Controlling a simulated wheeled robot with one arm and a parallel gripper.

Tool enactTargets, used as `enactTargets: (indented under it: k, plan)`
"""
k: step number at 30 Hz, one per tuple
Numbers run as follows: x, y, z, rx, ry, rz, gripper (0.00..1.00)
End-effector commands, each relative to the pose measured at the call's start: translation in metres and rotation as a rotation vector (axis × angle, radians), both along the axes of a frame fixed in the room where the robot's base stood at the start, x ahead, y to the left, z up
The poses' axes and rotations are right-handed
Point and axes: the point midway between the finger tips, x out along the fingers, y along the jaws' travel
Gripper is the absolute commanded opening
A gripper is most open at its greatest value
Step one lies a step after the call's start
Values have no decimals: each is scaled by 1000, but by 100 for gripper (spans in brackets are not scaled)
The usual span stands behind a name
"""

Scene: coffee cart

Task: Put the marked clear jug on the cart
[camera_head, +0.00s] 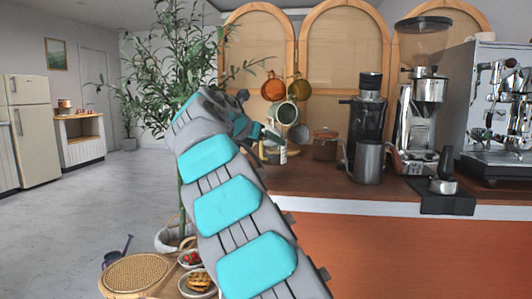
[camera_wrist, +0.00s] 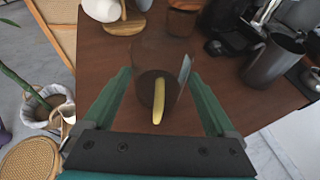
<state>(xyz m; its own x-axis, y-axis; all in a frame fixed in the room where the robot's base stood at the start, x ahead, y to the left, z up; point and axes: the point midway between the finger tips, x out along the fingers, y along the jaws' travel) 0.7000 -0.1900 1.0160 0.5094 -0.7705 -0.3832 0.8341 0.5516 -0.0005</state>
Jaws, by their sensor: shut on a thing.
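In the wrist view, a clear jug (camera_wrist: 160,58) with a pale yellow handle (camera_wrist: 158,100) is between the two green fingers of my gripper (camera_wrist: 158,74). The fingers are shut on it. The jug is over the brown wooden top of the cart (camera_wrist: 108,65); I cannot tell whether its base touches the wood. In the head view, my gripper (camera_head: 270,142) is at the left end of the cart top (camera_head: 325,188), and my arm hides much of that area. I cannot make out the jug clearly there, and no mark on it is visible.
A brown jar (camera_head: 325,145) and a steel pitcher (camera_head: 369,162) stand on the cart, with grinders (camera_head: 424,105) and an espresso machine (camera_head: 497,100) to the right. Mugs (camera_head: 286,115) hang behind my gripper. A plant (camera_head: 165,65) and woven stool (camera_head: 135,275) are left. Wood near the front is clear.

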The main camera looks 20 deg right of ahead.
Motion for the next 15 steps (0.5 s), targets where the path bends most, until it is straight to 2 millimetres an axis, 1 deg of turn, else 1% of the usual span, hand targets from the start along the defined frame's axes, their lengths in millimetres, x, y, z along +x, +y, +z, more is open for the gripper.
enactTargets:
  k: [9, 12, 15]
  plan:
    - [-2, 1, -28, -4, -1, -1, 26]
    - [-1, 0, -33, -2, -1, -1, 26]
    - [-1, 0, -33, -1, -1, -1, 26]
